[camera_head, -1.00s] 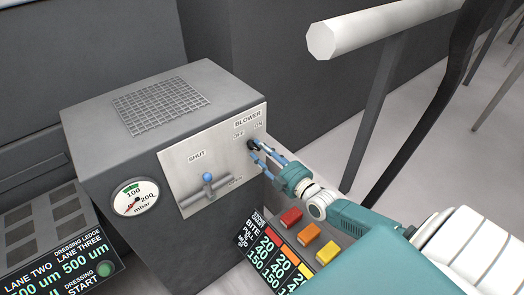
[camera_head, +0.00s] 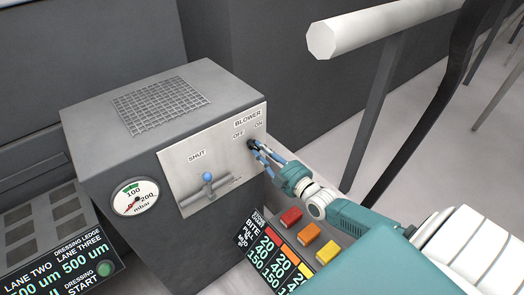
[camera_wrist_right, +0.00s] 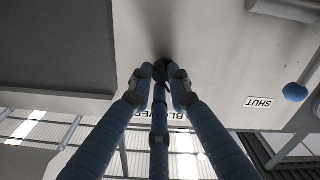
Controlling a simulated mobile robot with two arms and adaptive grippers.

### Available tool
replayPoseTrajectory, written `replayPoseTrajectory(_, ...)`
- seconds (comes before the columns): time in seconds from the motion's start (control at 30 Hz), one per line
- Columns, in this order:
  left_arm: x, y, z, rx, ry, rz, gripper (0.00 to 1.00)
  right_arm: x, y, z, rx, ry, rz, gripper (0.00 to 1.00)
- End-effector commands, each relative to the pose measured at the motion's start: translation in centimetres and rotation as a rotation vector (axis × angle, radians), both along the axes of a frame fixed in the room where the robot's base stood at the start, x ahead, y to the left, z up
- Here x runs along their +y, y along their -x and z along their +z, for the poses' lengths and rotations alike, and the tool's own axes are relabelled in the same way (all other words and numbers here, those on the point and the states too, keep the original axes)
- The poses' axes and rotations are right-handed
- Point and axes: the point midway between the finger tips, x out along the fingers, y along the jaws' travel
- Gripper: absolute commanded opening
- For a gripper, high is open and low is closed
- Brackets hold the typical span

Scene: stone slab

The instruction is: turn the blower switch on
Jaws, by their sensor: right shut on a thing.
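The blower switch (camera_head: 252,145) is a small dark knob on the pale panel (camera_head: 175,165), under the label BLOWER with OFF at its left and ON at its right. My right gripper (camera_head: 257,148) is at the switch, its blue fingers closed around it. In the right wrist view the fingers of the right gripper (camera_wrist_right: 160,75) meet on the dark knob (camera_wrist_right: 160,66), which they partly hide. Which way the switch points cannot be told. My left gripper is not in view.
A blue-tipped lever (camera_head: 207,178) sits in a slot left of the switch, near SHUT. A pressure gauge (camera_head: 136,197) is on the box's front. A white rail (camera_head: 380,27) runs above right.

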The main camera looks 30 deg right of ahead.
Motion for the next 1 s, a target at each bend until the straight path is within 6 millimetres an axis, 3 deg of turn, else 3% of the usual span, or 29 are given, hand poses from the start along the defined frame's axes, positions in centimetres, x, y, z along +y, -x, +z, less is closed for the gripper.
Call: replayPoseTrajectory(1.0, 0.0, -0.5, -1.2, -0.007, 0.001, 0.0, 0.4, 0.4, 0.1, -0.7, 0.074, -0.922, -0.001, 0.0)
